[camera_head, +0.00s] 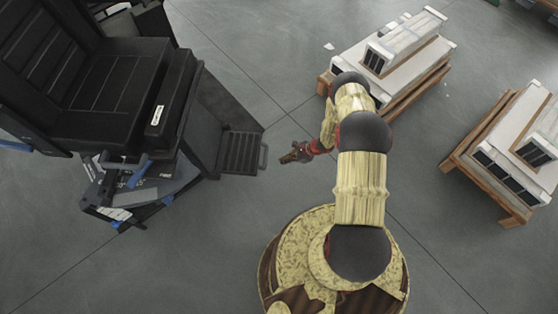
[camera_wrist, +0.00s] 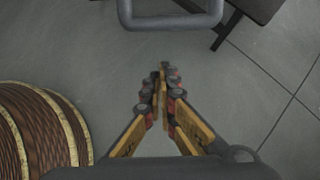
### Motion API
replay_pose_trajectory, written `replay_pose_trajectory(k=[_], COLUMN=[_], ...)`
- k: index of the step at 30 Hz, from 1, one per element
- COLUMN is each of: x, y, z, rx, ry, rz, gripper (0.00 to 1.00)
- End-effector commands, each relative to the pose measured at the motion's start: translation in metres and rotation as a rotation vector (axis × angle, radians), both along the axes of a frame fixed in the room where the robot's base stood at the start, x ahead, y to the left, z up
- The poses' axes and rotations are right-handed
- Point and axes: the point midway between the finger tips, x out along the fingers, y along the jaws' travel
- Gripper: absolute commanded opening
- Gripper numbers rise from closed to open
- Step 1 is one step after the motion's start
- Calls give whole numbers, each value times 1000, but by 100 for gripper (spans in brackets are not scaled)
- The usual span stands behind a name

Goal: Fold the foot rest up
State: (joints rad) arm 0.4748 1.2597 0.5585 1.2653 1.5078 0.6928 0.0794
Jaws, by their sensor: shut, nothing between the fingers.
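The foot rest (camera_head: 240,153) is a dark ribbed plate with a loop handle at its outer end. In the head view it sticks out from the base of a black padded chair (camera_head: 118,88), folded down near the floor. My gripper (camera_head: 283,159) is shut and empty, a short gap to the right of the foot rest's handle. In the wrist view my gripper (camera_wrist: 163,72) has its fingers together, and a grey loop handle (camera_wrist: 172,21) shows ahead of them at the top edge, not touched.
My round base stands below the arm. Wooden pallets with pale blocks stand at the upper right (camera_head: 392,58) and far right (camera_head: 515,142). A dark panel (camera_wrist: 258,8) shows at the wrist view's top. The grey floor (camera_head: 215,265) is clear around the foot rest's front.

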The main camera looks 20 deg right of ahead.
Motion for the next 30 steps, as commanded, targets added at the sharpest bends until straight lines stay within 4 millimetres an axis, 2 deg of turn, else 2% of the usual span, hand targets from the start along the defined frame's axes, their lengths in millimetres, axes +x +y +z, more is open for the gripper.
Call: replay_pose_trajectory(k=[6, 15, 22, 30], x=[10, 25, 29, 29], y=[24, 52, 55, 58], z=[-34, -73, -44, -30], rx=[0, 0, 0, 1], ry=[1, 0, -2, 0], rz=[5, 6, 4, 3], gripper=[0, 0, 0, 0])
